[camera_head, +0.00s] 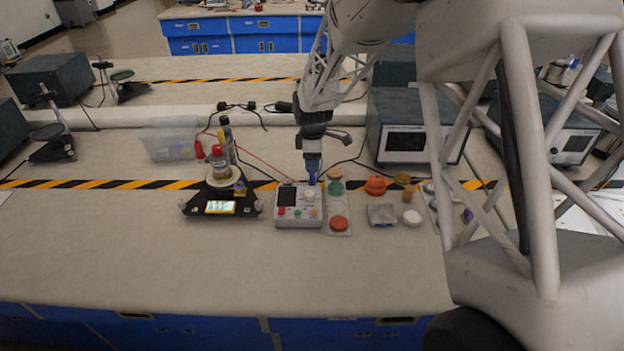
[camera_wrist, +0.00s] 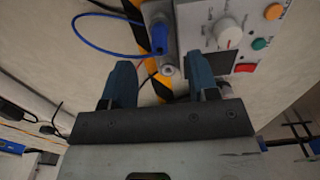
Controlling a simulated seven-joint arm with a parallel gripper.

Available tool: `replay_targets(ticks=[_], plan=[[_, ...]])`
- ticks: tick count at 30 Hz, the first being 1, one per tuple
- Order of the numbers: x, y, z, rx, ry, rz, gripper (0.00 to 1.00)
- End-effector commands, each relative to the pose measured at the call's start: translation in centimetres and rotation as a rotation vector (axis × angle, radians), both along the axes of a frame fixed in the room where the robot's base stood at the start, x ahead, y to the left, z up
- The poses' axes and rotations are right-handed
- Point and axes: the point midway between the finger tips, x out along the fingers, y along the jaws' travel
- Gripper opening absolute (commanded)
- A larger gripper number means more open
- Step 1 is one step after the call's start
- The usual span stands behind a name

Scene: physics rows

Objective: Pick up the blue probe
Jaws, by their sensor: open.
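The blue probe (camera_wrist: 158,38) shows in the wrist view as a short blue plug with a thin blue cable looping left. It sits at the edge of a light grey meter box (camera_wrist: 215,30) with a dial and coloured buttons. My gripper (camera_wrist: 160,70) is open and empty, its two blue-grey fingers spread to either side of the probe's line. The probe is just beyond the fingertips, apart from them. In the head view my gripper (camera_head: 312,176) hangs over the back right of the meter box (camera_head: 298,216), and I cannot make out the probe there.
A black stand with a yellow display (camera_head: 221,207) is left of the meter. Right of it are a plate with round buttons (camera_head: 339,224) and an orange knob (camera_head: 376,185). A clear bin (camera_head: 170,141) and a grey instrument (camera_head: 405,143) stand behind. The front bench is clear.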

Motion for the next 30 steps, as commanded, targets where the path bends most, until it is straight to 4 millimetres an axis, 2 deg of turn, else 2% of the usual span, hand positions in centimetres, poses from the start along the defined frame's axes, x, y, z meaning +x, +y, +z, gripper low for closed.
replay_targets(ticks=[4, 17, 30], plan=[[0.0, 0.0, -0.8, 0.0, 0.0, 0.0, 0.54], [0.0, 0.0, -1.3, 0.0, 0.001, 0.0, 0.54], [0.0, 0.1, -5.7, -0.001, 0.002, 0.0, 0.54]])
